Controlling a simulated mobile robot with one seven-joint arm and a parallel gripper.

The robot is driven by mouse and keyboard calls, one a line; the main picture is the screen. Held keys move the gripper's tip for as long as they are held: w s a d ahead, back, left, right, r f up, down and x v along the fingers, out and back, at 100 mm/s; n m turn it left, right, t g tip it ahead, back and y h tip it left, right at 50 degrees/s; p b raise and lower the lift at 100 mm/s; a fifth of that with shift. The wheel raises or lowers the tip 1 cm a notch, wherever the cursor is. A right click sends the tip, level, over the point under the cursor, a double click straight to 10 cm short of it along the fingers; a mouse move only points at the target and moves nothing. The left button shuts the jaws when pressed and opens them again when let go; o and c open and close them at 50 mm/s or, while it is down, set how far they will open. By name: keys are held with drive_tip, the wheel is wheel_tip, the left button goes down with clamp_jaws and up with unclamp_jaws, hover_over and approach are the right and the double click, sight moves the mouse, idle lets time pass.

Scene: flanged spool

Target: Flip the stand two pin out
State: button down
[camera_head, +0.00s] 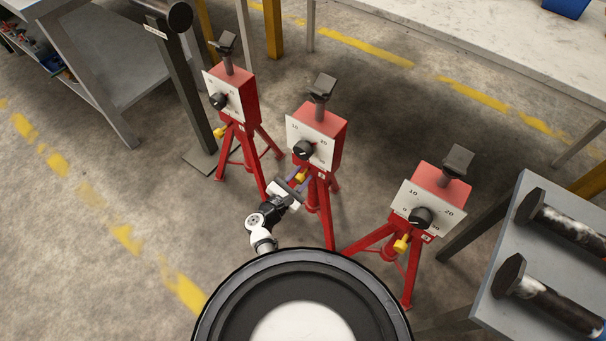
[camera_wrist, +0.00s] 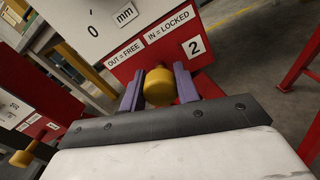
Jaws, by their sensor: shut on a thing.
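Stand two is the middle red stand (camera_head: 318,131), with a white dial plate, a black knob and a dark top head. Its yellow pin (camera_wrist: 159,87) shows in the wrist view below a label reading "OUT = FREE, IN = LOCKED" and a "2" tag. My gripper (camera_wrist: 160,90) has its two purple fingers on either side of the yellow pin, shut on it. In the head view my gripper (camera_head: 301,181) is at the front of stand two, low under its dial plate. How far the pin is out cannot be told.
A similar red stand (camera_head: 236,97) is at left, another (camera_head: 431,195) at right, each with a yellow pin. A grey table (camera_head: 484,283) bearing dark rollers is at right. A grey post (camera_head: 184,90) stands at left. Open floor lies at lower left.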

drive_tip(key=shift+v, duration=1)
drive_tip(key=c, duration=1)
unclamp_jaws()
drive_tip(key=shift+s, duration=0.1)
drive_tip(key=shift+c, duration=0.2)
